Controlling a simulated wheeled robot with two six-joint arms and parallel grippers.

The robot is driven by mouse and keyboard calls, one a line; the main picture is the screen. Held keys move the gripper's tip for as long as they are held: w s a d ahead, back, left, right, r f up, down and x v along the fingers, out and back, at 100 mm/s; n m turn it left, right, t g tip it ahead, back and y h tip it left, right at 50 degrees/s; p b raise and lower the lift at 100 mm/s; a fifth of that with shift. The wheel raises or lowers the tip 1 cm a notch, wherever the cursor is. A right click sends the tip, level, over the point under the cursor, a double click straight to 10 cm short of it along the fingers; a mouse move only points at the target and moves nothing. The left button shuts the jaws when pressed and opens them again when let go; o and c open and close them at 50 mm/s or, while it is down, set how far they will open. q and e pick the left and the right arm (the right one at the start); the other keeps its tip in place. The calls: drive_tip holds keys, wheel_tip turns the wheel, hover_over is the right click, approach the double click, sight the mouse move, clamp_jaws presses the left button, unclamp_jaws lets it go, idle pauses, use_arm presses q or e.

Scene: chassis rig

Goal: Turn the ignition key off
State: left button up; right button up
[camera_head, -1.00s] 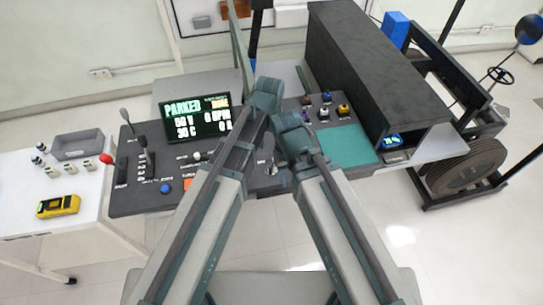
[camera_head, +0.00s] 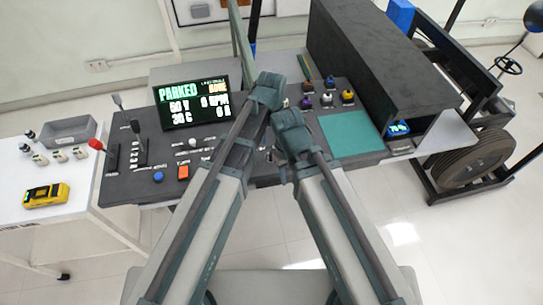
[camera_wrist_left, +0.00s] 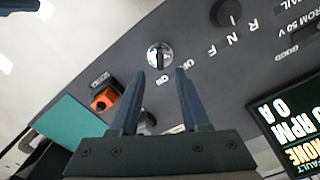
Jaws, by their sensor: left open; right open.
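The ignition switch (camera_wrist_left: 160,56) is a round silver dial with a black key bar across it, on the dark panel marked OFF and ON. In the left wrist view the bar lies nearly upright, its lower end toward ON. My left gripper (camera_wrist_left: 160,75) is open and empty, its two fingers on either side of the line to the switch. I cannot tell how far the tips are above the panel. In the head view my arms largely hide that part of the console. My right gripper (camera_head: 292,122) is by the console's middle, its fingertips hard to make out.
An orange knob (camera_wrist_left: 103,99) and a black R-N-F selector (camera_wrist_left: 228,14) flank the switch. The display (camera_head: 192,103) reads PARKED. A teal mat (camera_head: 350,136) and long black housing (camera_head: 365,60) are to the right. A white side table (camera_head: 50,225) holds a yellow meter (camera_head: 46,195).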

sight(271, 150)
use_arm(q)
wheel_tip(271, 150, down, 6)
drive_tip(key=b, duration=0.5)
clamp_jaws()
